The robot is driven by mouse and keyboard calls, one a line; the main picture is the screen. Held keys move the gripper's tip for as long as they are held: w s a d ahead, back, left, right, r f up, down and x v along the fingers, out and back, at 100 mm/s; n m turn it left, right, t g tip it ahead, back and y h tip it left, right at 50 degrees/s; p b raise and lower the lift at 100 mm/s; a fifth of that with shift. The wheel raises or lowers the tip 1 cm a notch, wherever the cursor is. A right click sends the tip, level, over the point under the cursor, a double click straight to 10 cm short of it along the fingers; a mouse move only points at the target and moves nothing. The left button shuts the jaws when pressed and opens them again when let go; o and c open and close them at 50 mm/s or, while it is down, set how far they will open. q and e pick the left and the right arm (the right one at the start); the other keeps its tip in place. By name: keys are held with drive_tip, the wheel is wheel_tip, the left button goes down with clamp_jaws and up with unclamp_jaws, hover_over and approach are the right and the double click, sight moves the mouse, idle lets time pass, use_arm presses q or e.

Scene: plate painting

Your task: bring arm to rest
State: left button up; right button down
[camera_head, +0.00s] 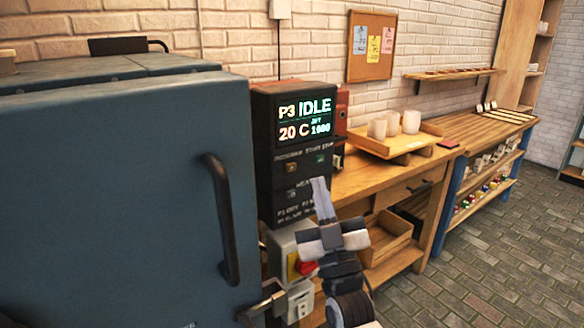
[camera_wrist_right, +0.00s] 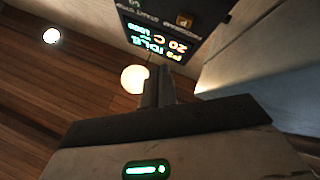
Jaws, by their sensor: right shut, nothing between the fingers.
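My right gripper (camera_head: 320,188) points up in front of the lower part of the kiln's control panel (camera_head: 265,165). Its fingers are together with nothing between them. I cannot tell whether the fingertips touch the panel. In the right wrist view the closed fingers (camera_wrist_right: 157,85) point toward the same panel, which appears upside down (camera_wrist_right: 170,25). The panel display (camera_head: 304,120) reads "P3 IDLE" and "20 C". My left gripper is not in view.
The blue kiln (camera_head: 110,190) with its black door handle (camera_head: 222,220) fills the left. A box with a red switch (camera_head: 305,268) sits below the panel, close to my right arm. A wooden bench (camera_head: 365,180) holds a tray of white cups (camera_head: 410,122). The brick floor (camera_head: 500,250) at right is clear.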

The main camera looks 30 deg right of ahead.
idle(0.3)
drive_tip(key=s+a+f+n+g+y, duration=0.1)
drive_tip(key=a+f+g+y, duration=0.25)
drive_tip(key=f, duration=0.55)
drive_tip(key=s+a+f+n+g+y, duration=0.1)
drive_tip(key=a+f+g+y, duration=0.25)
drive_tip(key=f, duration=0.45)
drive_tip(key=s+a+f+g+y, duration=0.1)
drive_tip(key=s+a+f+g, duration=0.2)
drive_tip(key=s+f, duration=0.4)
drive_tip(key=s+a+f+g+y, duration=0.1)
drive_tip(key=s+a+f+g, duration=0.3)
drive_tip(key=s+f, duration=0.3)
wheel_tip(320, 180, down, 4)
drive_tip(key=shift+s+a+m+g, duration=0.3)
drive_tip(key=shift+s+g, duration=0.1)
drive_tip(key=shift+g, duration=0.4)
